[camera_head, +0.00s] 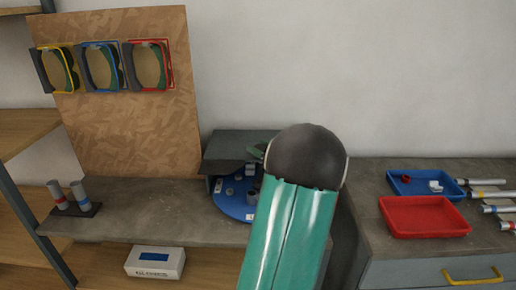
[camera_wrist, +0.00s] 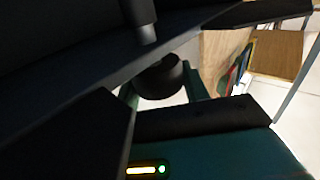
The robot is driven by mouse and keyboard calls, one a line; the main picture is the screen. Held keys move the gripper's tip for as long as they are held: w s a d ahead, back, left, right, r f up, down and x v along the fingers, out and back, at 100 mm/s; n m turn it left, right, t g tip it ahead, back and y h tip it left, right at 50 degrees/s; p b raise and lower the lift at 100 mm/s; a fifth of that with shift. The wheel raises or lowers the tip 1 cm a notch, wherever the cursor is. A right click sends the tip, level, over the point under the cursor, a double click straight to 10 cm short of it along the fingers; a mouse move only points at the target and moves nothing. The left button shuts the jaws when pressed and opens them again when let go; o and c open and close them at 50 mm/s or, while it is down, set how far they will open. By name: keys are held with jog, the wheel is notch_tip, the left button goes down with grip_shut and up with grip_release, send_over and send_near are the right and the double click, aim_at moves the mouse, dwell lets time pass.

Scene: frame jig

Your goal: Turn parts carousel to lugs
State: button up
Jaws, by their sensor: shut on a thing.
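The parts carousel (camera_head: 232,205) is a blue round disc with small pale parts and labels on it. It sits on the bench, partly under a dark grey housing (camera_head: 240,143). My green arm with its dark round joint covers its right side in the head view. A grey upright post (camera_head: 252,197) shows on the disc at the arm's edge. My gripper is mostly hidden behind the arm in the head view. In the wrist view, my gripper (camera_wrist: 140,40) shows dark and close up, shut on a short grey post (camera_wrist: 146,30), which looks like the carousel's.
A blue tray (camera_head: 400,190) and a red tray (camera_head: 425,232) lie on the right bench, beside several tubes (camera_head: 490,194). A board (camera_head: 130,130) holds three coloured frames at the back. A stand with two cylinders (camera_head: 75,210) is at left, with a GLOVES box (camera_head: 140,270) below.

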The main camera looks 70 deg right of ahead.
jog(key=shift+r, duration=0.15)
jog(key=o, duration=1.4)
jog(key=shift+s, duration=0.1)
jog(key=v, duration=1.3)
jog(key=shift+s+a, duration=0.15)
jog(key=shift+s, duration=0.15)
